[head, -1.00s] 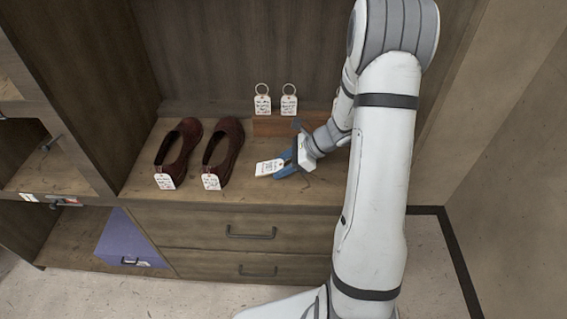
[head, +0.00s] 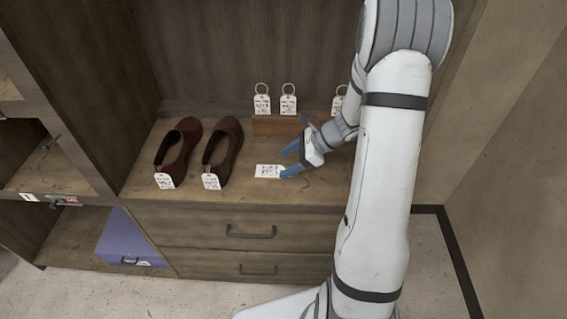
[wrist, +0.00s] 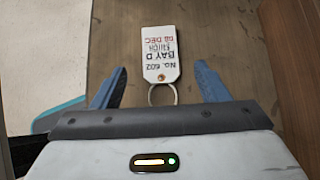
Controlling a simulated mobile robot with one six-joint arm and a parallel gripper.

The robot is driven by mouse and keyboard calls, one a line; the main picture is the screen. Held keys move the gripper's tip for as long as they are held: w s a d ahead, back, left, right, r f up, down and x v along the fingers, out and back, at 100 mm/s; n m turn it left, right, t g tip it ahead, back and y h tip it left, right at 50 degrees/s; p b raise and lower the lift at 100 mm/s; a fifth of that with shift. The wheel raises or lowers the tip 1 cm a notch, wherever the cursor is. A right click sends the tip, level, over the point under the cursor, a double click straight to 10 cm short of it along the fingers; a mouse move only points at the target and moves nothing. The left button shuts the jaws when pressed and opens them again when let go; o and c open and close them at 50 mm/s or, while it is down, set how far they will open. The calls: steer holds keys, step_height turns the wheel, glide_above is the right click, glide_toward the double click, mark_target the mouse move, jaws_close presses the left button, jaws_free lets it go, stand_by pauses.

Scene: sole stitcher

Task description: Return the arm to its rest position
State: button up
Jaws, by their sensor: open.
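My gripper (head: 287,162) is open, with its blue fingers just above the shelf at the right of the shoes. A white tag (head: 269,171) with writing lies on the shelf at the fingertips. In the wrist view the tag (wrist: 161,55) lies flat beyond and between the spread fingers (wrist: 160,85), with its ring towards me. The tag reads "No. 602 BAY D" and more text, upside down. The fingers do not grip it. My arm reaches in from the right side of the head view and hides part of the shelf.
Two dark red shoes (head: 178,150) (head: 223,149) with tags stand on the shelf (head: 225,195) at left. A wooden block rack (head: 275,126) holds tags with rings behind the gripper. Drawers with handles (head: 250,233) are below; a purple box (head: 124,243) sits at lower left.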

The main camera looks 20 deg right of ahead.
steer(key=v, duration=0.5)
steer(key=shift+r, duration=0.15)
steer(key=s+a+r+n+h+p, duration=0.2)
steer(key=s+a+r+n+h, duration=0.1)
steer(key=s+r+n, duration=0.5)
steer(key=s+a+r+n+h+p, duration=0.2)
steer(key=s+r+n+h, duration=0.4)
steer(key=s+r+n, duration=0.3)
steer(key=shift+s+a+n, duration=0.9)
steer(key=shift+s+n, duration=0.05)
steer(key=shift+n, duration=1.45)
steer(key=shift+r, duration=0.15)
